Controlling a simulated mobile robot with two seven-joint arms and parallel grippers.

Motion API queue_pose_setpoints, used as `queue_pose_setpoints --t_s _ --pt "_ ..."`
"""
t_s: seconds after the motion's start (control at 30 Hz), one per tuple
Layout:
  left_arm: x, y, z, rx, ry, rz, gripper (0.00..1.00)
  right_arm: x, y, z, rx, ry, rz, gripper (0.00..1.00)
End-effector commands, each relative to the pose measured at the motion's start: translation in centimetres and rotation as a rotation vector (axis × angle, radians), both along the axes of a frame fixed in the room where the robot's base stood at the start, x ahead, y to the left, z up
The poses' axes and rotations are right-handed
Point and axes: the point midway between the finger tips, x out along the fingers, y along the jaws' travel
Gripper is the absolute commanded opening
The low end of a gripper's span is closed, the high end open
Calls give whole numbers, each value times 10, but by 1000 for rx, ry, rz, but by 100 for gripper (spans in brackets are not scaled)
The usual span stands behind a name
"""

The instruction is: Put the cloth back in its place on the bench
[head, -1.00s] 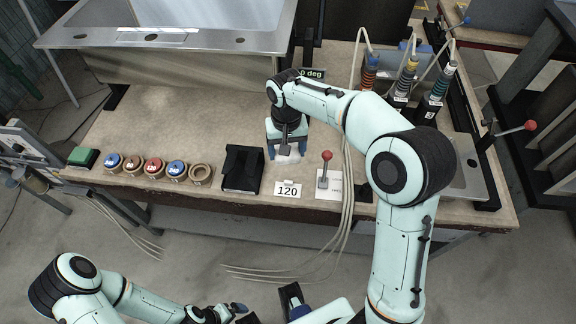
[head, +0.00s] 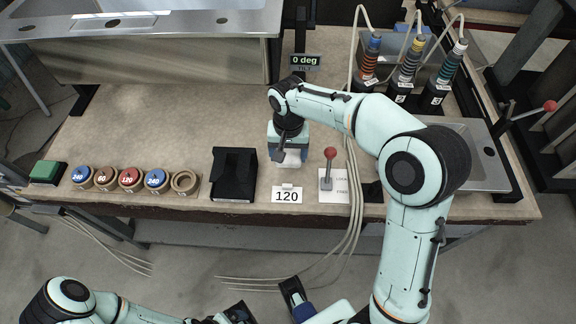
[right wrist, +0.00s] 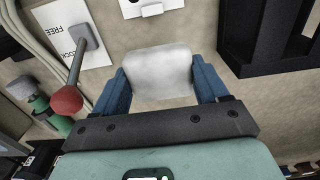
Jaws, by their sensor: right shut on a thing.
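I cannot tell whether the cloth touches the bench top.
A black holder (head: 234,174) stands left of the cloth, and a red-knobbed lever (head: 328,168) stands right. Several tape-like rolls (head: 131,179) and a green block (head: 46,172) line the front left. Hoses and corded tools (head: 408,65) are at the back right. The bench middle is clear.

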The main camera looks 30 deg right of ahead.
Motion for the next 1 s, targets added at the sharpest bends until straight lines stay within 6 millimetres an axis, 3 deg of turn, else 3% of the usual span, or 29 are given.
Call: queue_pose_setpoints --t_s 0.17,0.43,0.9,0.93,1.0 --pt "1 0 -2 0 -4 0 99 0 -1 -15 -1 2 -1 39" --pt "3 0 -8 2 -13 3 99 0 0 -59 0 1 0 39" --pt "4 0 -10 2 -16 3 99 0 0 -67 -1 -1 0 39" --pt "4 0 -9 2 -16 3 99 0 0 -67 0 -1 0 80" --pt "4 0 -9 2 -16 3 99 0 0 -67 0 -1 0 99"
